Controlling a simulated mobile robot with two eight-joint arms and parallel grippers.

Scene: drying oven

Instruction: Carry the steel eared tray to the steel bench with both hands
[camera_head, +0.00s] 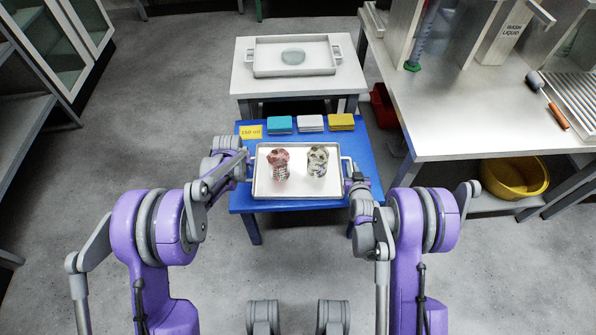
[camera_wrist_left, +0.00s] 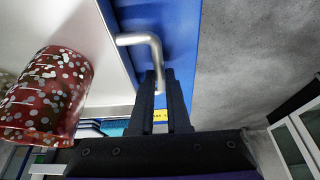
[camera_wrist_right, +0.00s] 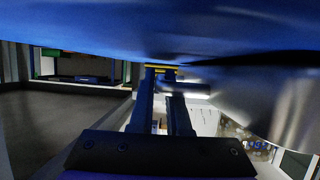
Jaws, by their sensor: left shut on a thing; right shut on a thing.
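A steel-rimmed tray with a pale floor (camera_head: 298,188) and an ear on each short side is over the blue table. Whether it touches the table I cannot tell. A red speckled cup (camera_head: 280,170) and a pale patterned cup (camera_head: 318,168) stand on it. My left gripper (camera_head: 245,160) is shut on the left ear, a bent steel bar that shows in the left wrist view (camera_wrist_left: 142,40). The red cup shows there too (camera_wrist_left: 45,95). My right gripper (camera_head: 350,178) is at the right ear and shut on it, mostly hidden by the wrist; the right wrist view is dark there.
A long pale bench (camera_head: 440,120) stands right.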

